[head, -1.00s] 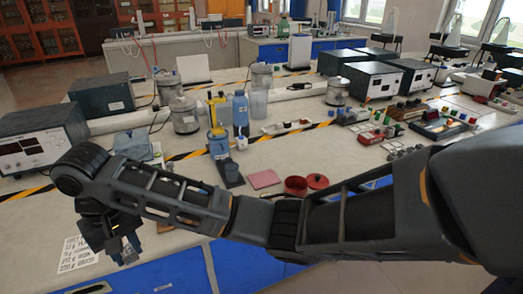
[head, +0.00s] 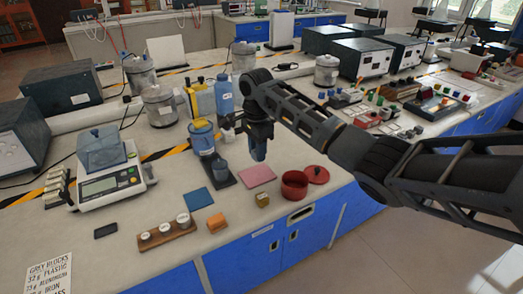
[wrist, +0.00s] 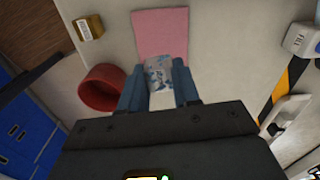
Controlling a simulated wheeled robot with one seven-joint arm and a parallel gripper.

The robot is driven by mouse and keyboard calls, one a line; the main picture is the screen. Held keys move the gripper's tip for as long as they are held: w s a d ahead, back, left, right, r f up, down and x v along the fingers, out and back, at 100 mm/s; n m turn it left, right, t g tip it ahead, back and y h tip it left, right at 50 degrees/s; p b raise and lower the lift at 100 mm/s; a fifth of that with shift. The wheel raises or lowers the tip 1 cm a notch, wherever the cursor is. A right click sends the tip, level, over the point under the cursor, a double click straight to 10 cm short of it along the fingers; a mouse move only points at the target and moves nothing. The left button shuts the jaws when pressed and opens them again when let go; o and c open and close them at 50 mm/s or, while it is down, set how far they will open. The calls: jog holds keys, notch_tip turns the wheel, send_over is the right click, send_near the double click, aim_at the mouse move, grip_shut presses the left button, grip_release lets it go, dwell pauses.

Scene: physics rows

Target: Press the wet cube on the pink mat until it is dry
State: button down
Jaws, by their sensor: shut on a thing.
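The pink mat (head: 257,175) lies flat on the bench, left of the red pot. It also shows at the top of the wrist view (wrist: 161,30). My gripper (head: 259,157) points down above the far side of the mat, apart from it. In the wrist view my gripper (wrist: 157,82) is shut on a pale, clear-looking cube (wrist: 158,70) with blue-white patches. The cube overlaps the mat's edge in that view, and its height above the bench is hard to tell. In the head view the fingers hide the cube.
The red pot (head: 294,186), its lid (head: 316,175) and a small yellowish block (head: 262,200) are near the mat. A blue mat (head: 198,198), an orange block (head: 216,222) and a scale (head: 112,184) are left. Bottles (head: 224,95) and a blue-banded container (head: 202,137) stand behind.

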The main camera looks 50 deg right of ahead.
jog(key=shift+d+f+m, duration=0.1)
jog(key=shift+d+m, duration=0.4)
jog(key=shift+d, duration=0.3)
notch_tip(320, 180, down, 6)
jog(key=b, duration=0.6)
jog(key=shift+a, duration=0.1)
jog(key=shift+r, duration=0.2)
jog(key=c, duration=1.4)
grip_release()
jog(key=c, duration=0.4)
